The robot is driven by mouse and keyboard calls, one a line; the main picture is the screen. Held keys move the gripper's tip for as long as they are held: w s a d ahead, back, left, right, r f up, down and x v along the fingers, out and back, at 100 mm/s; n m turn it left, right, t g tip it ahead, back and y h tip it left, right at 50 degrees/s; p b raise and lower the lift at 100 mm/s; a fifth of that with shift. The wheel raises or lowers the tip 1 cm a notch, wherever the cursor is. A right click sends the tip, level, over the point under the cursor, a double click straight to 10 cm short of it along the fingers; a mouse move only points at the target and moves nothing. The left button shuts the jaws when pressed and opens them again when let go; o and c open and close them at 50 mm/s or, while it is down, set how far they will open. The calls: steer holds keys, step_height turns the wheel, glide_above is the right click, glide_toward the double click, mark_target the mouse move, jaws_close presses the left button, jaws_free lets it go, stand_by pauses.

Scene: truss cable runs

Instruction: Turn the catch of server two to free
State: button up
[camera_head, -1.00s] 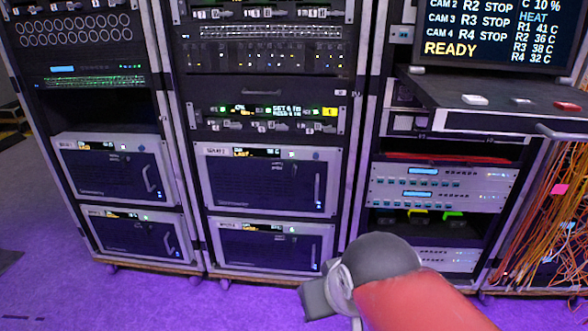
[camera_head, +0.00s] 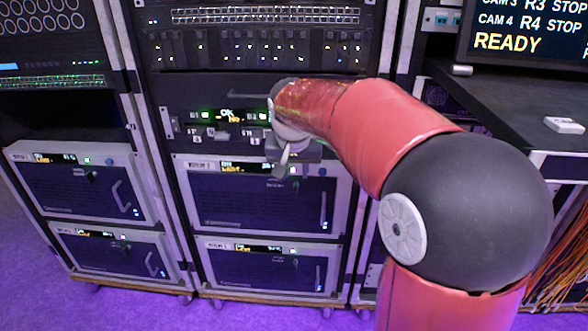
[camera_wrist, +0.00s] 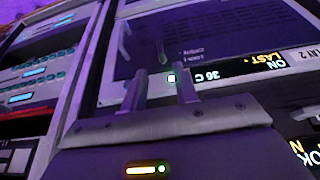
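The upper unit of the middle rack (camera_head: 240,199) has a dark front, a lit display strip and a handle at right. Its label is too blurred to read surely as server two. In the wrist view its front (camera_wrist: 145,35) appears upside down, with "ON", "LAST" and "36 C" lit. A small greenish knob-like part, perhaps the catch (camera_wrist: 163,54), shows just beyond the fingertips, between their lines. My gripper (camera_head: 281,165) is in front of the unit's upper right part. In the wrist view its fingers (camera_wrist: 160,88) are apart with nothing held; contact is not visible.
A similar unit (camera_head: 250,268) is below, and two more are in the left rack (camera_head: 65,195). A panel with switches (camera_head: 215,125) lies just above my gripper. A shelf (camera_head: 500,110) with a monitor (camera_head: 525,35) stands at right. Purple floor is clear in front.

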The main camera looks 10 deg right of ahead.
mark_target(296, 184)
steer(key=x, duration=0.8)
steer(key=shift+w, duration=0.3)
jaws_close()
